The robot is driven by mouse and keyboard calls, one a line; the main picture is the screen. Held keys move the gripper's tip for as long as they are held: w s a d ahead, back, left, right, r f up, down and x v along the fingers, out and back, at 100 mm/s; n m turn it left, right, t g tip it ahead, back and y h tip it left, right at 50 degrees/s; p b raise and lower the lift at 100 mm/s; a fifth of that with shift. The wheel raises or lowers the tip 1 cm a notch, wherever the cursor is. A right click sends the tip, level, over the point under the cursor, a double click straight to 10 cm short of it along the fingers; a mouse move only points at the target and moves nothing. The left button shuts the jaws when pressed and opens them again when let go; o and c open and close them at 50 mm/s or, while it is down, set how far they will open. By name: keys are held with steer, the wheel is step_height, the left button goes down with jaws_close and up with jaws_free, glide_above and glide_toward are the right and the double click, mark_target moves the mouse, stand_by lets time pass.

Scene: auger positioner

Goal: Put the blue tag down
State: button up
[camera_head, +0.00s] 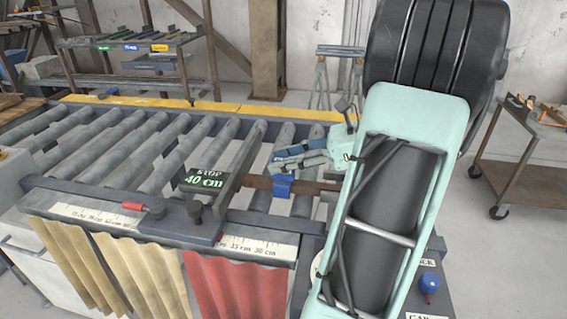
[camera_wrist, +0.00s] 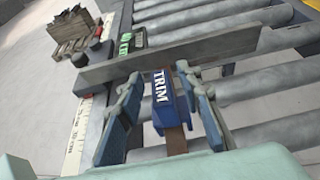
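The blue tag (camera_wrist: 160,90), lettered TRIM, sits on a narrow brown bar (camera_wrist: 177,140) in the wrist view. In the head view the tag (camera_head: 282,187) is on the same bar, just right of the stop plate, over the rollers. My gripper (camera_wrist: 163,84) is open, with one finger on each side of the tag. A gap shows at the left finger; I cannot tell whether the right finger touches it. In the head view my gripper (camera_head: 303,160) is just above and behind the tag.
The stop plate (camera_head: 240,170) with its 40 cm display (camera_head: 204,181) stands close left of the tag. The roller conveyor (camera_head: 130,150) has a ruler along its front edge. A rack (camera_head: 130,40) with coloured tags stands at the back left. A blue knob (camera_head: 429,281) is at the lower right.

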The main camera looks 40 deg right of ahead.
steer(key=v, duration=1.2)
steer(key=shift+p, duration=0.35)
